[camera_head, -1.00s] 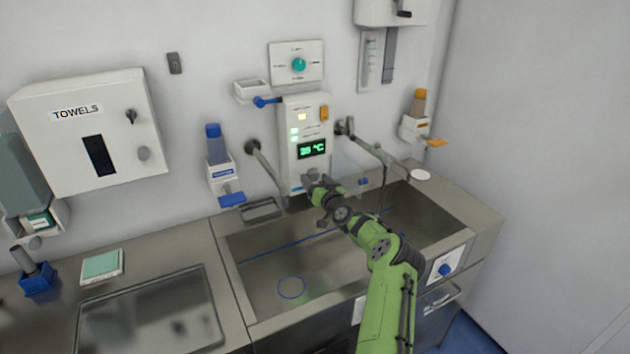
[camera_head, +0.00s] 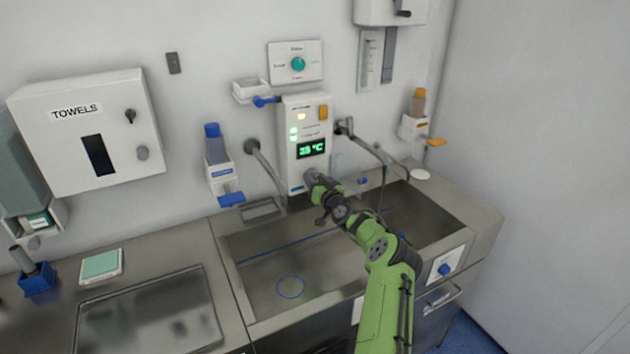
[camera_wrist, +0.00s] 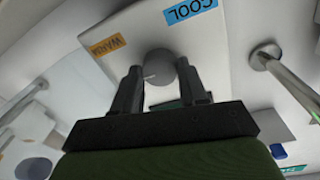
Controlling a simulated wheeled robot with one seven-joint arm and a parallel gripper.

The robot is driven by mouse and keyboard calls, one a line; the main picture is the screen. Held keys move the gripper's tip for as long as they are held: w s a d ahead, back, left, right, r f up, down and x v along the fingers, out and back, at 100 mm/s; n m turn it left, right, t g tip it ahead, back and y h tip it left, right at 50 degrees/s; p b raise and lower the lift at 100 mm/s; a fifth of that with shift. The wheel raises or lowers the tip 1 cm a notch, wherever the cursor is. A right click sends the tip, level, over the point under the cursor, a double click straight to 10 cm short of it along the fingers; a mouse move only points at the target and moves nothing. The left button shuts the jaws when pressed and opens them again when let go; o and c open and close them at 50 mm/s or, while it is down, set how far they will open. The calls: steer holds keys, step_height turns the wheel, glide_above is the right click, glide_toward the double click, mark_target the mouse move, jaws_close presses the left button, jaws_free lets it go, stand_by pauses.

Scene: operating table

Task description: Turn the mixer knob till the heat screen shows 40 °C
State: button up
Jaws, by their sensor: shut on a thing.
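The mixer panel (camera_head: 291,166) is a white box on the wall above the sink. Its heat screen (camera_head: 311,149) shows green digits that look like 33 °C, though they are small. My gripper (camera_head: 313,183) is at the panel's lower part. In the wrist view my gripper (camera_wrist: 160,84) has its two dark fingers shut on the round grey mixer knob (camera_wrist: 160,66), one finger on each side. An orange WARM label (camera_wrist: 102,46) and a blue COOL label (camera_wrist: 190,10) lie on either side of the knob. In the head view my gripper mostly hides the knob.
Metal spouts stand left (camera_head: 266,168) and right (camera_head: 365,146) of the panel. The sink basin (camera_head: 262,268) lies below my arm. A blue-topped dispenser (camera_head: 217,160) hangs left, an orange-topped one (camera_head: 416,118) right.

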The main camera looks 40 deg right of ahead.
steer(key=shift+a, duration=0.1)
steer(key=shift+w+r+m+y+b, duration=0.1)
steer(key=shift+m+y+b, duration=0.5)
steer(key=shift+m, duration=2.8)
steer(key=shift+r+m+y+b, duration=0.1)
steer(key=shift+m+b, duration=0.9)
steer(key=shift+m, duration=2.4)
steer(key=o, duration=1.1)
steer(key=shift+a, duration=0.1)
steer(key=shift+c, duration=0.2)
